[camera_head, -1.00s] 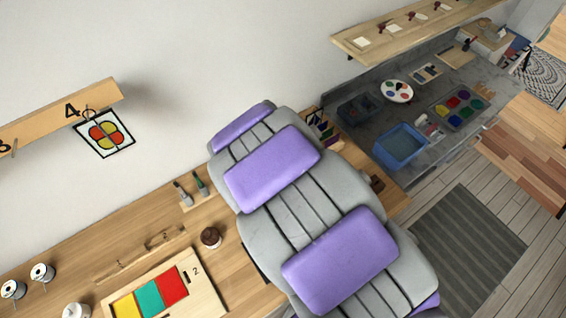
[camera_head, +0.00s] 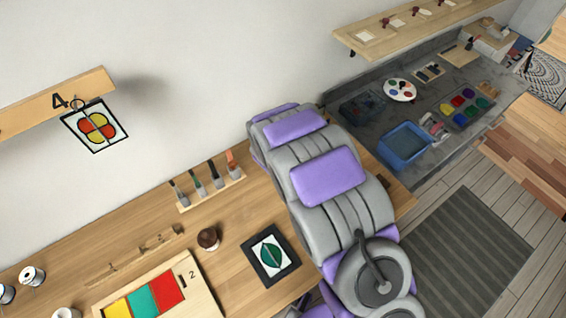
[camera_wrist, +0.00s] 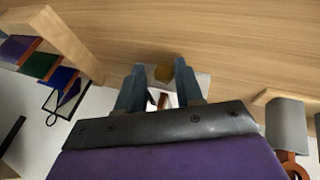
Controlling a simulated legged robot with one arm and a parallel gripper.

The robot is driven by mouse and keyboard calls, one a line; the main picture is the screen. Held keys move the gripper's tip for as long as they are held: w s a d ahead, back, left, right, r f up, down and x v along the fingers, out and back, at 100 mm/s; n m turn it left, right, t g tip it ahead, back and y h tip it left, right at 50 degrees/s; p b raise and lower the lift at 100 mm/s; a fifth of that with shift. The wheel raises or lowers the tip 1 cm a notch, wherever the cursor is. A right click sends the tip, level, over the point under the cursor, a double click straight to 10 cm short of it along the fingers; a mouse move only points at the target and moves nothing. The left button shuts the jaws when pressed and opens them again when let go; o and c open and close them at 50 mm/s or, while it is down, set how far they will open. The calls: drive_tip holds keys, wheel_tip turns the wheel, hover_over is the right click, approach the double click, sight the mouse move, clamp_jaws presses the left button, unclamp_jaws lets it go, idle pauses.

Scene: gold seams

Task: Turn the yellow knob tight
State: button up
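A round ochre-yellow knob (camera_wrist: 163,73) shows in the wrist view, just beyond and between the fingertips of my gripper (camera_wrist: 160,78). The two blue-grey fingers stand apart, and I cannot tell whether either touches the knob. A pale plate shows around the knob against light wood, with small white and orange-brown parts between the fingers below it. In the head view my grey and purple arm reaches over the bench, and I cannot make out the fingers or the yellow knob there.
In the wrist view, a wooden rack (camera_wrist: 65,42) with coloured panels stands left and a grey cylinder (camera_wrist: 286,125) right.

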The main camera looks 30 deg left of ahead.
drive_tip(key=shift+w+a+f, duration=0.1)
drive_tip(key=shift+a+f, duration=0.3)
drive_tip(key=shift+a, duration=0.1)
drive_tip(key=shift+a+r, duration=0.1)
drive_tip(key=shift+a, duration=0.2)
drive_tip(key=shift+w+d, duration=0.15)
drive_tip(key=shift+d, duration=0.2)
drive_tip(key=shift+c, duration=0.7)
clamp_jaws()
drive_tip(key=shift+r, duration=0.1)
drive_tip(key=shift+o, duration=0.2)
unclamp_jaws()
drive_tip(key=shift+o, duration=0.5)
drive_tip(key=shift+a, duration=0.2)
